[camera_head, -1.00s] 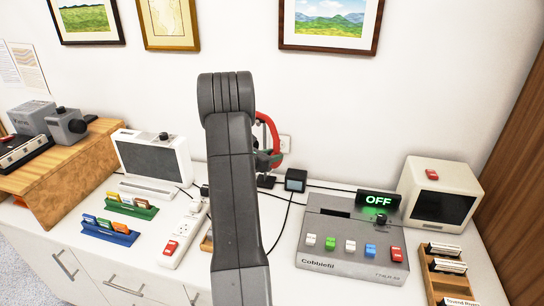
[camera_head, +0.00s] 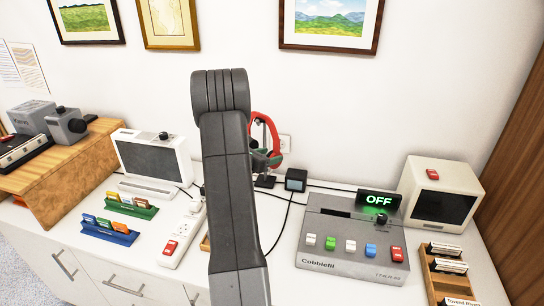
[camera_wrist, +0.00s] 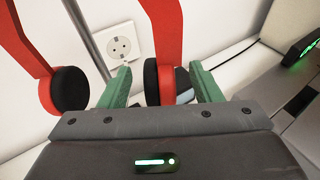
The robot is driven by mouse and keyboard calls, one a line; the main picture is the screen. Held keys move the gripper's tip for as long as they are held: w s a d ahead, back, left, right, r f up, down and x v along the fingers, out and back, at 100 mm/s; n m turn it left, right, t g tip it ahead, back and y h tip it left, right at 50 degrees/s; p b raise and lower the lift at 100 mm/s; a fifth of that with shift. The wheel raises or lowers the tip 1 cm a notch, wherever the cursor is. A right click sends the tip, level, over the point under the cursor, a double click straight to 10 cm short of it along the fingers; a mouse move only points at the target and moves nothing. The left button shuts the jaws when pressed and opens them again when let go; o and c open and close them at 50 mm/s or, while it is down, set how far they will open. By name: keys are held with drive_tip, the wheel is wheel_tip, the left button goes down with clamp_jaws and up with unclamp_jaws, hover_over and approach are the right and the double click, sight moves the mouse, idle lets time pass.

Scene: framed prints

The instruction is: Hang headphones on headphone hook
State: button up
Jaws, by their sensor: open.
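The red headphones (camera_wrist: 165,35) with black ear pads show large in the wrist view, and their red band (camera_head: 275,132) shows behind my arm in the head view. The grey post of the headphone stand (camera_wrist: 86,38) runs between the two sides of the headphones in the wrist view. The headphones are up at the stand; the hook's top is out of the wrist view, so I cannot tell how the band rests on it. My gripper (camera_wrist: 160,68) is open, its green fingers on either side of the right ear cup. My arm hides part of the headphones in the head view.
A wall socket (camera_wrist: 122,47) is behind the stand. A small black cube (camera_head: 296,180) with a cable stands right of it. A grey console (camera_head: 322,232) with coloured buttons is further right. A white power strip (camera_head: 184,235) and a white-framed screen (camera_head: 152,158) are left.

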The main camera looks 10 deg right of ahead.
drive_tip(key=b+v, duration=0.2)
drive_tip(key=v, duration=1)
drive_tip(key=shift+d, duration=0.1)
drive_tip(key=p+x, duration=0.2)
drive_tip(key=x, duration=1.1)
drive_tip(key=shift+w+d+p, duration=0.1)
drive_tip(key=shift+d+p, duration=0.05)
drive_tip(key=shift+p, duration=0.2)
drive_tip(key=shift+w+d+r+p, duration=0.1)
drive_tip(key=shift+r+p, duration=0.05)
drive_tip(key=shift+p, duration=0.15)
drive_tip(key=shift+r, duration=0.15)
